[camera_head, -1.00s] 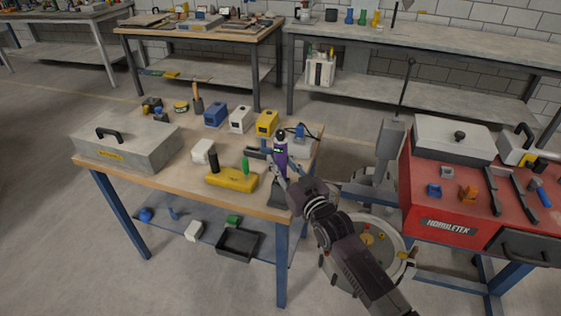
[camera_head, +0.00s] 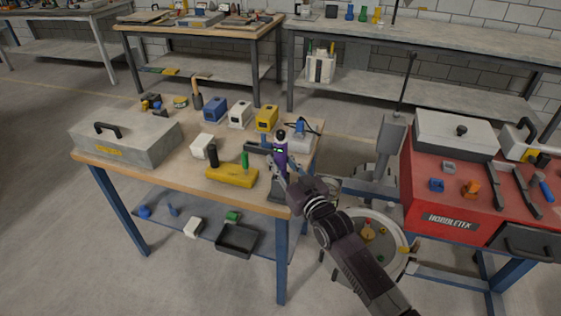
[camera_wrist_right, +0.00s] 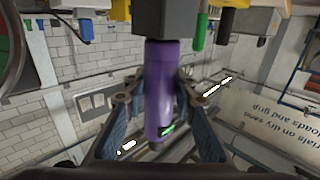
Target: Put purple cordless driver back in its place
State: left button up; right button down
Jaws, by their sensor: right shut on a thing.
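The purple cordless driver (camera_head: 280,157) stands upright at the right front corner of the wooden workbench (camera_head: 180,179). My right gripper (camera_head: 279,172) is shut on it from the front right. In the right wrist view, the driver (camera_wrist_right: 159,90) lies between the two fingers of my right gripper (camera_wrist_right: 158,105), with a dark block at its end. A dark base (camera_head: 278,191) shows under the driver in the head view; I cannot tell whether the driver touches it. My left gripper is not in view.
A yellow block (camera_head: 231,177) with a green and a black upright piece lies left of the driver. A grey toolbox (camera_head: 126,143) fills the bench's left end. A red tool cabinet (camera_head: 450,226) stands to the right. Blue, white and yellow boxes stand behind.

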aim_at(282, 140)
jog(key=c, duration=1.5)
grip_release()
jog(key=shift+o, duration=1)
jog(key=shift+f, duration=0.25)
jog(key=shift+o, duration=1.4)
jog(key=shift+r, duration=0.1)
jog(key=shift+r, duration=0.15)
notch_tip(282, 140, up, 8)
jog(key=p, duration=0.7)
